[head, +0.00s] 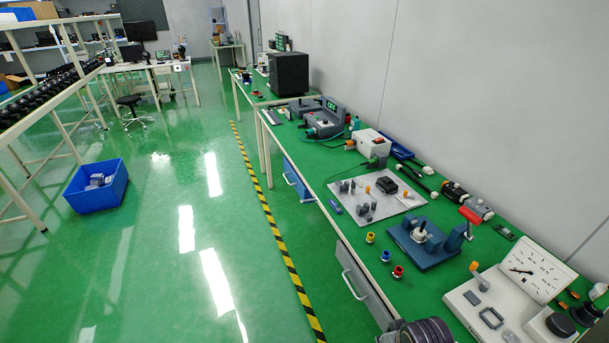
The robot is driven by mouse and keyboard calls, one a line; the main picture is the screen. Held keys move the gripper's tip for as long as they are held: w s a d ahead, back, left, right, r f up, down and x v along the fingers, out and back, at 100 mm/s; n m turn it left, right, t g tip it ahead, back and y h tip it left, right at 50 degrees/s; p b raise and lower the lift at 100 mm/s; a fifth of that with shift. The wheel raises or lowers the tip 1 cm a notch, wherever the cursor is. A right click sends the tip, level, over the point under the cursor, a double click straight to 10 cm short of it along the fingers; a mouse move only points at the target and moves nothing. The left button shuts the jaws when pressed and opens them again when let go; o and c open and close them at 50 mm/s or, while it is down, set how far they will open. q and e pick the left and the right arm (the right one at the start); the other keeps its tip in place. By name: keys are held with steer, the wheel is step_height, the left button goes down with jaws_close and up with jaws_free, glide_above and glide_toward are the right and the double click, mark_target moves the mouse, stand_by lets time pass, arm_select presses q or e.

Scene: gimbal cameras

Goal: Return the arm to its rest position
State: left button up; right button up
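Neither of my grippers shows in the head view, and I see no part of either arm that I can name with certainty. Whether they are open or shut is hidden from me. Dark ribbed round shapes (425,331) are cut off by the bottom edge, at the near end of the bench; I cannot tell what they are.
A long green-topped workbench (408,289) runs along the wall at right. It bears a blue fixture (424,246) with a red handle, a white meter panel (535,270) and a grey board (372,207). A blue crate (97,187) stands on the floor at left. The middle floor is clear.

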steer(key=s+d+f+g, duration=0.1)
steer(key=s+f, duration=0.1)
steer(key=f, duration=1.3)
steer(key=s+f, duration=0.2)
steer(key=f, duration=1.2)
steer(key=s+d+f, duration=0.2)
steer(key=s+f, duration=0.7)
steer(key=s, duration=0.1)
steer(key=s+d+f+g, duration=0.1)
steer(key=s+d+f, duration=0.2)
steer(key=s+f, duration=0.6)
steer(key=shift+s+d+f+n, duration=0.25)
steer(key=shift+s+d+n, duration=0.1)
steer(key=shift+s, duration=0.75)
